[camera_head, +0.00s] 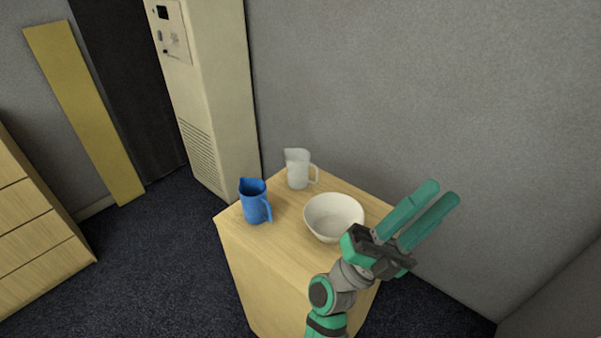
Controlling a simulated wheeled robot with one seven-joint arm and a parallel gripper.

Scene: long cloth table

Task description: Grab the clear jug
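The clear jug (297,170) looks whitish and translucent. It stands upright at the back of a small wooden cabinet top, its handle toward the right. My gripper (441,194) is above and to the right of the cabinet, pointing up and right, away from the jug. Its two green fingers are apart with nothing between them. The white bowl lies between the gripper and the jug in the picture.
A blue jug (254,203) stands at the left of the cabinet top (284,243), handle toward the right. A white bowl (333,214) sits right of centre, partly behind my arm. A grey wall (430,100) and a tall beige unit (210,100) rise behind.

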